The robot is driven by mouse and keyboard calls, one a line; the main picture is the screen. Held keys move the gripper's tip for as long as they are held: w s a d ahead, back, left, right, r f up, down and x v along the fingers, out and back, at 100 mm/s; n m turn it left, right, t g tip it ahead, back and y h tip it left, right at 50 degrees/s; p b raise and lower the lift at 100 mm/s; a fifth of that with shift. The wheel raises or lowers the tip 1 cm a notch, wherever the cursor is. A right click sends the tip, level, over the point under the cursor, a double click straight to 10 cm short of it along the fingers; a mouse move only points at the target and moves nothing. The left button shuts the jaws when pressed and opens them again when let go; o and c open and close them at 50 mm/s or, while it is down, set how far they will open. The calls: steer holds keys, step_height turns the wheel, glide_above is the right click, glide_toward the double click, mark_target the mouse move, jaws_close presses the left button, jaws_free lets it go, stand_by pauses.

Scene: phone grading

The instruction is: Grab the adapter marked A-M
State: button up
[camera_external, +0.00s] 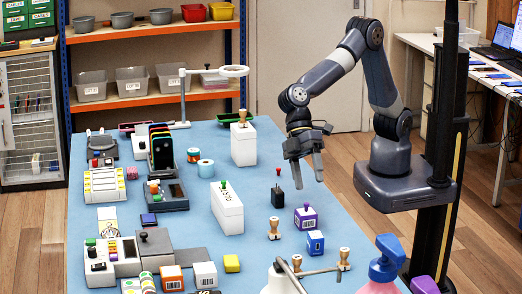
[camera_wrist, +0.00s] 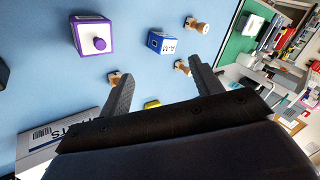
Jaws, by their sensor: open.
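A small black block (camera_external: 277,198) stands on the blue table, with a thin post rising from its top; it may be an adapter, but I cannot read any A-M mark. A red-topped piece (camera_external: 278,172) shows just behind it. My gripper (camera_external: 309,182) is open and empty above the table, to the right of the black block and pointing down. In the wrist view my gripper (camera_wrist: 160,68) has its two fingers spread with nothing between them. A dark object (camera_wrist: 3,73) is cut off at that view's left edge; I cannot tell what it is.
A purple-edged box (camera_external: 305,217), a blue box (camera_external: 315,242) and wooden stamps (camera_external: 274,229) stand in front of my gripper. White boxes (camera_external: 227,208) stand to the left. The blue table (camera_external: 255,250) has bare surface around the black block. Cluttered devices fill the table's left side.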

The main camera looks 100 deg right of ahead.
steer(key=a+r+n+t+h+p, duration=0.1)
steer(key=a+r+n+h+p, duration=0.1)
steer(key=a+n, duration=0.65)
steer(key=n, duration=0.2)
glide_toward(316, 234)
steer(key=x, duration=0.5)
steer(key=shift+w+a+f, duration=0.1)
steer(key=shift+f, duration=0.2)
steer(key=shift+p+x, duration=0.95)
steer(key=shift+x, duration=2.25)
steer(key=shift+a, duration=0.1)
steer(key=shift+c, duration=0.4)
steer(key=c, duration=1)
